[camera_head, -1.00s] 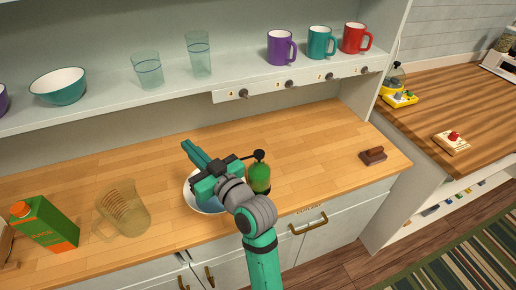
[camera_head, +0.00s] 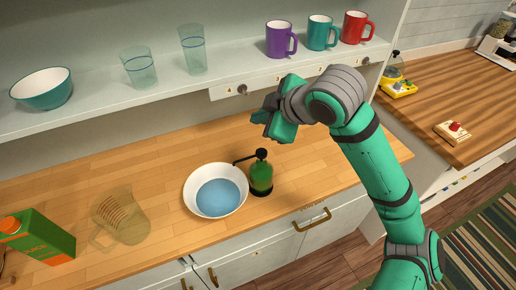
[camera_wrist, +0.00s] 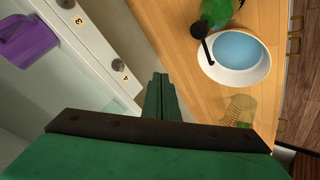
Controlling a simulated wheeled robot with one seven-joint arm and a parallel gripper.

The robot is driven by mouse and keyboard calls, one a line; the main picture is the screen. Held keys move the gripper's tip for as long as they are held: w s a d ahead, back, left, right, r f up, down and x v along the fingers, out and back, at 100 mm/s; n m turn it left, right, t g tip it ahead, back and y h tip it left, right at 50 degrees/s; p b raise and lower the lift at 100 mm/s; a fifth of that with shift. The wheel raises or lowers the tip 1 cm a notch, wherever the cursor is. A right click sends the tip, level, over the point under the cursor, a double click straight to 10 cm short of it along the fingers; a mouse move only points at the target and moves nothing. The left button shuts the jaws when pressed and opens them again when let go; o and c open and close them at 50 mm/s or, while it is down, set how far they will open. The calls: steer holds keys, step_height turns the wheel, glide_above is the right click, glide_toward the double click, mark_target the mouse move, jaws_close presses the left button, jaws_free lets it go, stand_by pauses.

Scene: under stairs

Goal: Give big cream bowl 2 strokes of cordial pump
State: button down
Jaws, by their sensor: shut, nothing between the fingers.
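The big cream bowl (camera_head: 190,193) stands on the wooden counter with blue liquid in it. It also shows in the wrist view (camera_wrist: 262,72). The cordial pump (camera_head: 261,176) is a green bottle with a black pump head, upright just right of the bowl. Its black spout points left over the bowl's rim. The pump also shows at the top of the wrist view (camera_wrist: 214,12). My gripper (camera_head: 262,117) is raised above and behind the pump, apart from it, near the shelf front. In the wrist view its fingers (camera_wrist: 160,80) are together and empty.
A clear measuring jug (camera_head: 122,216) and a green and orange carton (camera_head: 38,238) stand left of the bowl. The shelf above holds a teal bowl (camera_head: 42,90), two glasses and purple (camera_head: 280,40), teal and red mugs.

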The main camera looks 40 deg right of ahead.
mark_target(262, 154)
steer(key=f, duration=0.5)
steer(key=d+f, duration=0.1)
steer(key=f, duration=0.2)
steer(key=shift+s+f, duration=0.25)
steer(key=shift+f, duration=0.1)
steer(key=shift+a, duration=0.15)
steer(key=shift+s+d, duration=0.35)
steer(key=shift+w+a, duration=0.1)
steer(key=shift+a, duration=0.1)
stand_by(0.4)
steer(key=shift+w, duration=0.2)
steer(key=shift+a, duration=0.2)
